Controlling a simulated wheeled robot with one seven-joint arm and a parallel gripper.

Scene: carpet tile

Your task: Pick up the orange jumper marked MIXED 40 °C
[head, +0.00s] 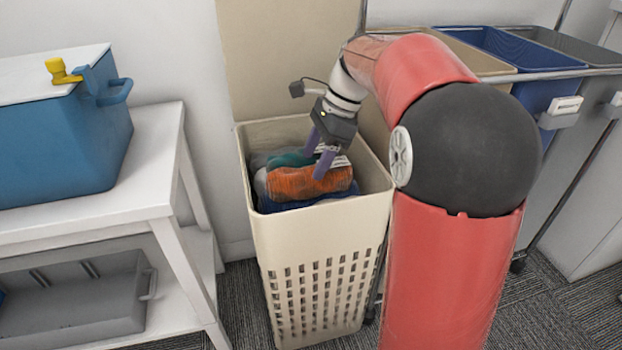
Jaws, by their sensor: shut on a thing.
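The orange jumper (290,183) lies rolled up near the top of the clothes in the cream laundry basket (315,235). My gripper (318,160) reaches down into the basket from above, with its purple fingers at the jumper's right part. It is shut on the orange jumper. The jumper still appears to rest among the other clothes. A small white label shows by the fingers, but its writing is too small to read.
Teal and grey clothes (285,158) lie behind the jumper, and a dark blue one (300,203) lies under it. Several sorting bins (520,48) stand behind my arm at right. A white shelf unit (160,150) with a blue box (65,135) stands at left.

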